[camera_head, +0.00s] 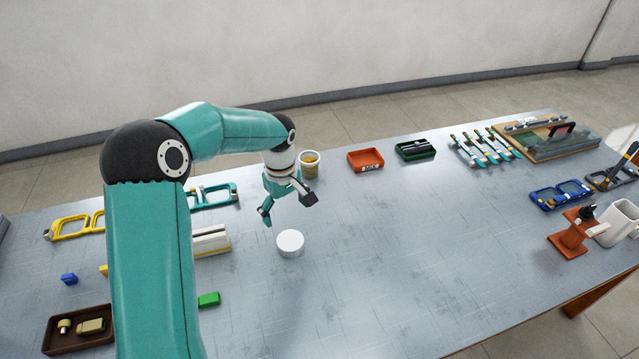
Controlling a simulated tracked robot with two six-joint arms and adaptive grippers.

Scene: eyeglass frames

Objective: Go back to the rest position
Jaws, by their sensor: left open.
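My left gripper (288,208) is open and empty. Its fingers are spread above the table, just behind a round white disc-like piece (290,241). My left arm comes up from the lower left, bends at a dark joint and reaches right over the table. A teal eyeglass frame (217,195) lies partly hidden behind my arm, and a yellow eyeglass frame (68,228) lies left of it. A blue eyeglass frame (562,194) lies at the right. My right gripper does not show.
A white block (211,241) sits beside my arm. The middle right is clear.

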